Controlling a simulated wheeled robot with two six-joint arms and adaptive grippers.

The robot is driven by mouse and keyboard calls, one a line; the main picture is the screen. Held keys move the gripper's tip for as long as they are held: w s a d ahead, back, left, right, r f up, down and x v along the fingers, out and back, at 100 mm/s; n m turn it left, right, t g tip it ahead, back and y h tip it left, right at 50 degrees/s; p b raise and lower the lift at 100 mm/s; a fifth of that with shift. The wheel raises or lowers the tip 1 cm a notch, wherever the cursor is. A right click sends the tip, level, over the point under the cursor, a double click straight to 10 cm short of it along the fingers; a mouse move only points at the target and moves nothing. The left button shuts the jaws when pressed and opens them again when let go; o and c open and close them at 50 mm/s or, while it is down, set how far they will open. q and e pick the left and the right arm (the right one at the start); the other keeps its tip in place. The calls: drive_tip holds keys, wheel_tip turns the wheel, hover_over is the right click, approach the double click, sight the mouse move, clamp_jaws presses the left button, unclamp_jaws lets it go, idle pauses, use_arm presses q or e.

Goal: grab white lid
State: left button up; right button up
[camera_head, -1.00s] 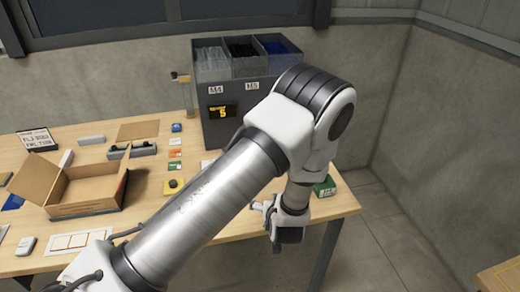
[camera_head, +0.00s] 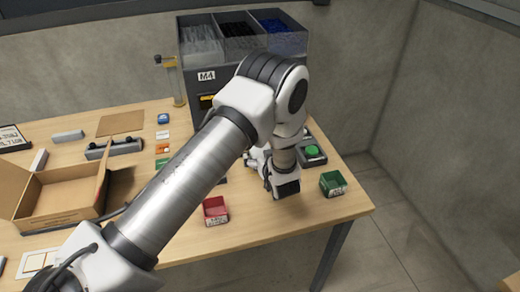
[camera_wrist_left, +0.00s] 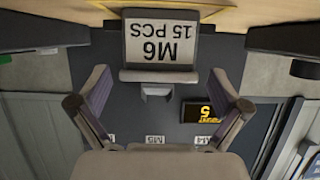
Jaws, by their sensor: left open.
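My left gripper (camera_head: 274,178) is over the right part of the table, in front of the grey feeder (camera_head: 196,75). In the left wrist view, its two fingers are spread apart with nothing between them, and the gripper (camera_wrist_left: 160,82) faces a tray with a white label (camera_wrist_left: 160,48) reading "M6 15 PCS", seen upside down. A small pale piece (camera_wrist_left: 156,91) shows just below that tray; I cannot tell what it is. I cannot make out a white lid in either view. My right gripper is not in view.
A red bin (camera_head: 215,210) and a green bin (camera_head: 333,184) stand near the table's front right. A green button box (camera_head: 312,152) is just right of the gripper. An open cardboard box (camera_head: 60,197) is at the left. The front middle of the table is clear.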

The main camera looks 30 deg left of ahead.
use_arm(q)
drive_tip(key=shift+s+d+r, duration=0.1)
drive_tip(key=shift+d+r, duration=0.05)
drive_tip(key=shift+d, duration=0.05)
drive_tip(key=c, duration=1.1)
drive_tip(key=shift+o, duration=0.2)
drive_tip(key=shift+r, duration=0.1)
